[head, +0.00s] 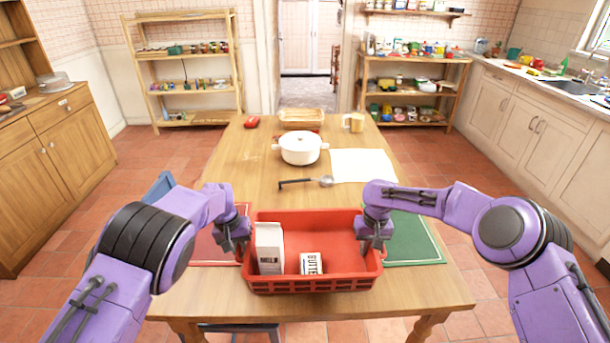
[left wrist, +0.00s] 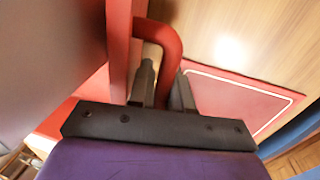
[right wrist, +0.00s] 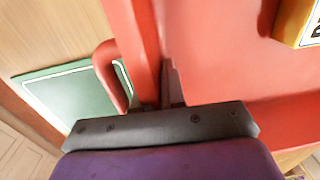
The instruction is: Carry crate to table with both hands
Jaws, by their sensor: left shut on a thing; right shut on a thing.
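The red crate (head: 335,283) is at the near end of the wooden table (head: 232,165), between a red mat (head: 205,246) and a green mat (head: 415,240). A white milk carton (head: 271,250) stands in its left part, and a butter box (head: 311,264) sits near its front middle. My left gripper (head: 240,248) is shut on the crate's left handle (left wrist: 171,45). My right gripper (head: 373,247) is shut on its right handle (right wrist: 107,72). The crate looks level. I cannot tell whether its base touches the tabletop.
Beyond the crate lie a black ladle (head: 305,183), a white pot (head: 300,149), a white sheet (head: 362,165), a mug (head: 354,122) and a basket (head: 301,117). A blue chair (head: 158,188) stands at the table's left side. Bare wood shows left of the ladle.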

